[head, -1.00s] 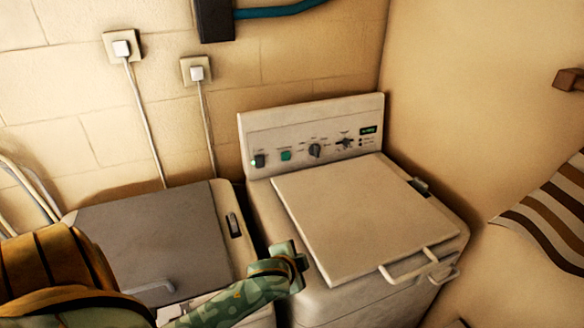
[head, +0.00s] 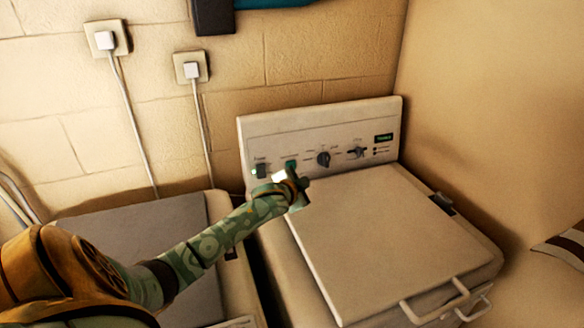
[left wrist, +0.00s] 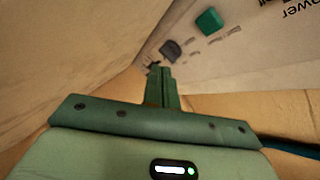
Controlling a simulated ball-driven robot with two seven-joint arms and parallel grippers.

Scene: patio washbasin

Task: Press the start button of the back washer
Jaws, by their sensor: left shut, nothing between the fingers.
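The washer (head: 365,235) with an upright control panel (head: 285,137) stands against the wall, its lid shut. A green square button (head: 291,165) sits on the panel between a dark switch (head: 260,171) and a round dark knob (head: 323,159). My left gripper (head: 301,180) is shut and empty, in front of the panel just below the green button. In the left wrist view its closed fingers (left wrist: 160,72) point toward the panel, with the green button (left wrist: 208,20) and the dark knob (left wrist: 171,50) beyond. The fingertips appear apart from the button. My right gripper is not in view.
A second machine with a grey lid (head: 130,235) stands to the left, under my left arm. Two wall sockets (head: 107,38) with white cables are on the block wall. Handles (head: 436,301) stick out at the panel washer's front edge.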

